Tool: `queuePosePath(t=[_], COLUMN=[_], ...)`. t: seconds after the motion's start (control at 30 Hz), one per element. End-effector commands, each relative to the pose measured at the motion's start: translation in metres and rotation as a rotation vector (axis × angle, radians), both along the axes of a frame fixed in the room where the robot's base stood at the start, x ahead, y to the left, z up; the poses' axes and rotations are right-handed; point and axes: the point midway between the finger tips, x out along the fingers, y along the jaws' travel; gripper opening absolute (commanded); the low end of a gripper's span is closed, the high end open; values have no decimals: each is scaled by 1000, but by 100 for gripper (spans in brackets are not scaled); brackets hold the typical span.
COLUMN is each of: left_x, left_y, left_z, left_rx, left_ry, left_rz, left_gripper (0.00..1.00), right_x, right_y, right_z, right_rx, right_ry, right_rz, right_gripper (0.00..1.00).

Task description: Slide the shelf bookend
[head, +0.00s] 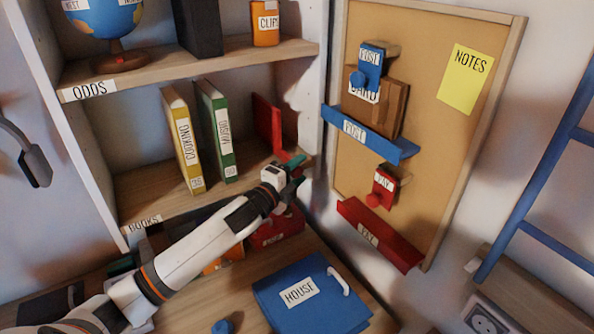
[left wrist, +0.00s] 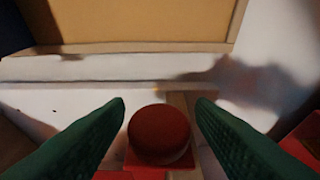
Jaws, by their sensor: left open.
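The red bookend (head: 267,126) stands upright on the books shelf (head: 150,203), right of the yellow cooking book (head: 183,140) and the green music book (head: 219,133), with a gap between it and the books. My left gripper (head: 297,172) is at the shelf's right end, by the bookend's front. In the left wrist view a round red knob (left wrist: 160,133) on a red base lies between the open green fingers (left wrist: 160,108). Gaps show on both sides of the knob. My gripper partly hides the bookend's lower front in the head view. My right gripper is not in view.
The shelf's side upright (head: 312,85) is close to the right of my gripper. Below are a desk with a blue house box (head: 312,296) and a red box (head: 277,230). A corkboard (head: 436,150) with blue and red ledges hangs at right.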

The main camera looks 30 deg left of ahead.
Motion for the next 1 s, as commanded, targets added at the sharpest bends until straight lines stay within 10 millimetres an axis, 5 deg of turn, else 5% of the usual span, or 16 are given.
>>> queuePosePath(t=[0.2,0.5,1.0], left_x=[0,0,34], left_y=[0,0,-20], left_z=[0,0,0], left_rx=[0,-1,-2], left_ry=[0,0,-1], left_rz=[-1,0,0], left_gripper=[47,0,0], right_x=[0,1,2], right_y=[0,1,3], right_z=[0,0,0], right_rx=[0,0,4], right_ry=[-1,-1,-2], right_rz=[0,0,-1], right_gripper=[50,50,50])
